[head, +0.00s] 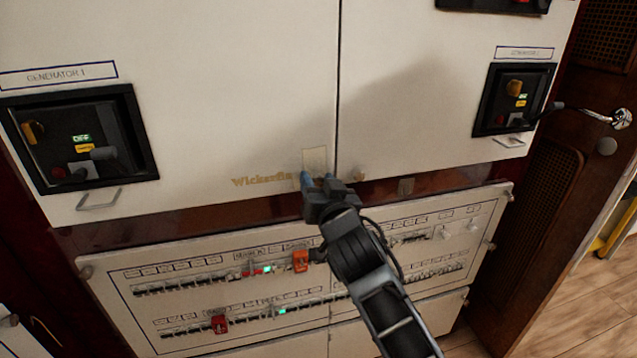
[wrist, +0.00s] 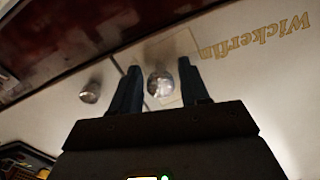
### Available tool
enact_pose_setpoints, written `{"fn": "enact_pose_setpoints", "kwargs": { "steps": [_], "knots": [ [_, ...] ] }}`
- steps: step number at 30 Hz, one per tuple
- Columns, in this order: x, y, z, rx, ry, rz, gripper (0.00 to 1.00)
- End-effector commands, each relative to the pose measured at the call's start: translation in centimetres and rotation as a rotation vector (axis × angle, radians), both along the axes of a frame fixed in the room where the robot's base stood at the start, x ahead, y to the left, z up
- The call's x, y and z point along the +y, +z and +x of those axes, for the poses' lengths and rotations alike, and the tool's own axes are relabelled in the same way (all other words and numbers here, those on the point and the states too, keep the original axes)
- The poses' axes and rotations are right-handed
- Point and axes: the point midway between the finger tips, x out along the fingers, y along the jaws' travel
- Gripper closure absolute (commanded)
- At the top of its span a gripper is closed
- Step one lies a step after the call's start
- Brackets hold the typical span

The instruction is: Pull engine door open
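Two large white cabinet doors meet at a vertical seam; the left door (head: 210,90) is marked Generator 1 and the right door (head: 420,100) has a similar panel. No label reads "engine". My gripper (head: 318,182) is at the lower edge of the left door, by the seam. In the wrist view my gripper (wrist: 160,88) is open, with a round metal knob (wrist: 160,84) between its fingers. I cannot tell whether the fingers touch it. A second knob (wrist: 90,92) is beside it, across the seam; it also shows in the head view (head: 357,174).
Below is a white breaker panel (head: 300,285) with rows of switches and red and orange clips. Black control boxes (head: 80,140) sit on the doors. At right are a dark wooden door (head: 545,210) with a metal handle (head: 621,118) and wooden floor (head: 560,315).

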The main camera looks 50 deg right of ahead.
Motion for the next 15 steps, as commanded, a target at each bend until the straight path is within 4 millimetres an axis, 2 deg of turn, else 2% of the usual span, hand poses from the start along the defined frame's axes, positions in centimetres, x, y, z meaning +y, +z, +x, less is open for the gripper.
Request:
{"fn": "enact_pose_setpoints", "kwargs": {
  "steps": [2,13,15],
  "knots": [
    [0.01,0.0,0.0,0.0,0.0,0.0,0.63],
    [0.02,0.0,-0.01,0.0,0.0,0.0,0.98],
    [0.02,-0.01,-0.01,0.0,0.0,0.0,1.0]
  ]
}}
